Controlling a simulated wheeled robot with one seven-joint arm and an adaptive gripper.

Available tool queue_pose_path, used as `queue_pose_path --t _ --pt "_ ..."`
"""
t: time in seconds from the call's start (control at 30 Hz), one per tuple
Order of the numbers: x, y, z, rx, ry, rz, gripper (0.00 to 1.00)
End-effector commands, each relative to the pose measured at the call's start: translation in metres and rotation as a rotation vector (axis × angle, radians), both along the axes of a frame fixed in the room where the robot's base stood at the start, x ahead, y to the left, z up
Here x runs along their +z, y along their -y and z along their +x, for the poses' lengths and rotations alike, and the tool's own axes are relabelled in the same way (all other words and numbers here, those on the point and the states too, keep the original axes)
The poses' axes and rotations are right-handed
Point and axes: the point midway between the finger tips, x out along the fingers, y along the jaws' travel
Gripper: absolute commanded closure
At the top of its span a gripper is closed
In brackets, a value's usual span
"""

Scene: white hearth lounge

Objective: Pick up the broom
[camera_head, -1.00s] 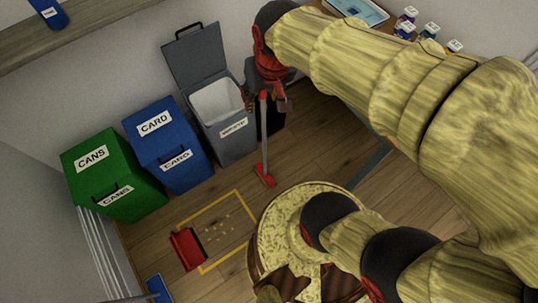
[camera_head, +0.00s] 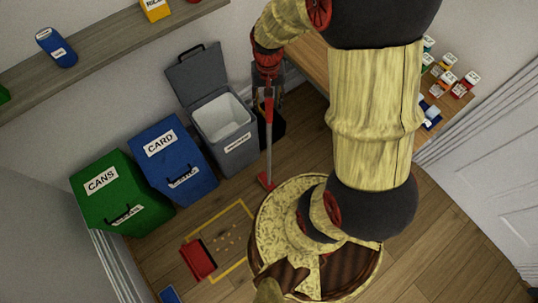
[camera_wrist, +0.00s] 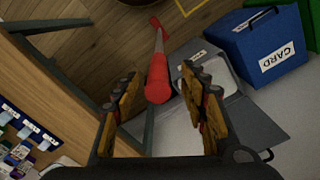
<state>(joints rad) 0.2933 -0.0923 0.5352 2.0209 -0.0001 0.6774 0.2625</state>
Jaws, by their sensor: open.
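The broom (camera_head: 268,145) stands roughly upright, with a grey pole, a red upper grip and a small red foot on the wooden floor. My gripper (camera_head: 268,77) is at the top of the broom, near the end of its red grip. In the wrist view my gripper (camera_wrist: 160,78) is open, with one finger on each side of the broom's red handle end (camera_wrist: 157,84). I see gaps on both sides of the handle. How deep the handle sits between the fingers is unclear.
Behind the broom stand an open grey bin (camera_head: 222,125), a blue CARD bin (camera_head: 172,160) and a green CANS bin (camera_head: 120,195). A wooden desk (camera_head: 315,75) is close on the right. A red dustpan (camera_head: 197,260) lies by crumbs inside a yellow floor outline.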

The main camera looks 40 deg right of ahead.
Motion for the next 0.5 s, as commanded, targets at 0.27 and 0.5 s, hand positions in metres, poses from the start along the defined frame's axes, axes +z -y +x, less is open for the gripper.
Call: queue_pose_path --t 0.27,0.5 --pt "-0.040 0.003 0.000 0.000 -0.002 0.000 0.56" --pt "-0.043 0.003 0.001 0.001 0.001 -0.001 0.56"
